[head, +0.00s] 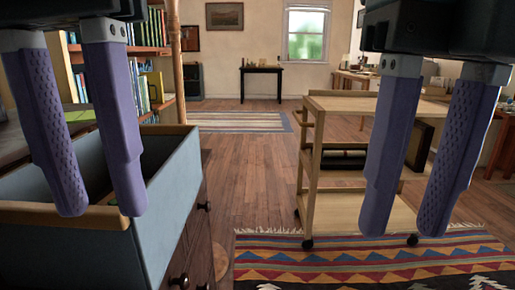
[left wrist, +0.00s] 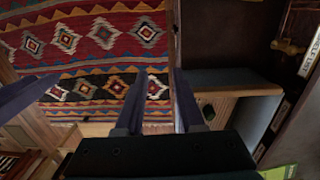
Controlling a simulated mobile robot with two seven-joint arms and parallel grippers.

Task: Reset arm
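My left gripper (head: 97,210) hangs at the left of the head view with its two purple fingers pointing down and apart. It is open with nothing between the fingers, in front of a blue-grey wood-rimmed box or cabinet top (head: 172,180). In the left wrist view its fingers (left wrist: 157,80) are also apart and empty. My right gripper (head: 402,232) hangs at the right, open and empty, with its fingers in front of the wooden cart (head: 335,105). Both arms above the grippers are largely out of the head view.
A bookshelf (head: 150,52) with several books stands behind the left gripper. A patterned rug (head: 330,262) lies ahead at the lower right. The wooden floor (head: 245,165) between the box and the cart is clear. A dark table (head: 261,70) stands at the far wall.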

